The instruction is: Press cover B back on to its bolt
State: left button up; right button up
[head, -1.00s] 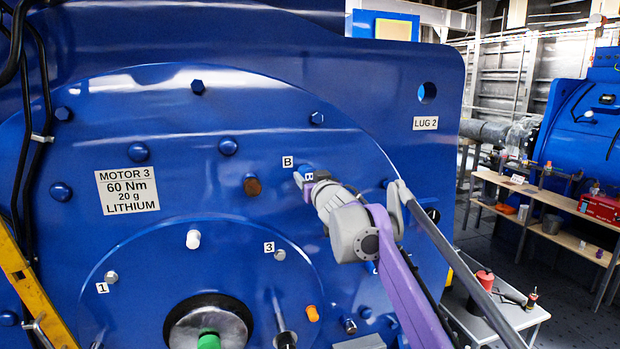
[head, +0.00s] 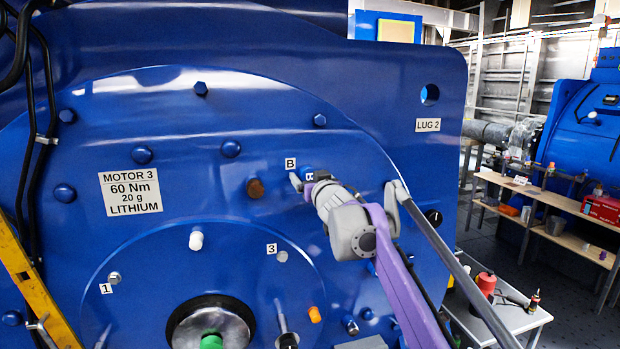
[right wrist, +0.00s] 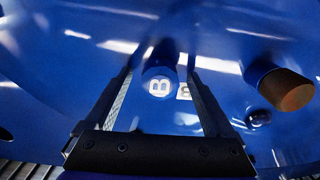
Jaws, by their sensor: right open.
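Cover B is a small blue cap (head: 307,172) beside the white "B" label (head: 290,163) on the blue motor face. In the right wrist view the cap (right wrist: 160,72) carries a white B mark and stands between my finger ends, with the label (right wrist: 184,91) just right of it. My right gripper (head: 302,185) is open, with its fingers reaching to either side of the cap. I cannot tell whether the fingers touch it or how far it sits on its bolt, since the gripper partly hides it. My left gripper is out of view.
A brown-ended bolt (head: 255,188) stands left of the cap, and several blue bolt covers ring the motor face. A yellow bar (head: 35,285) and black cables (head: 47,130) run along the left. A small trolley (head: 510,325) stands at lower right.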

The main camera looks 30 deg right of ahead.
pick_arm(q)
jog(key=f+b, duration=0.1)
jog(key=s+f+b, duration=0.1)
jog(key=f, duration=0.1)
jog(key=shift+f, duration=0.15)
pick_arm(e)
jog(key=v, duration=1.1)
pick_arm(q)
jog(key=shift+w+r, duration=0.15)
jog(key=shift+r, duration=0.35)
pick_arm(e)
jog(key=s+a+f+n+g+y, duration=0.1)
jog(key=s+a+f+g, duration=0.3)
jog(key=s+f, duration=0.6)
jog(key=s+a+f+g+y, duration=0.1)
jog(key=s+a+f+g, duration=0.3)
jog(key=f, duration=1.6)
jog(key=s+a+f+n+g+y, duration=0.1)
jog(key=s+a+f+g, duration=0.3)
jog(key=s+a+f, duration=0.7)
jog(key=s+f+y, duration=0.1)
jog(key=s+f, duration=0.3)
jog(key=s, duration=0.1)
jog(key=shift+s+f+n, duration=0.2)
jog(key=shift+s+n, duration=0.1)
jog(key=shift+s, duration=0.1)
jog(key=shift+a, duration=0.1)
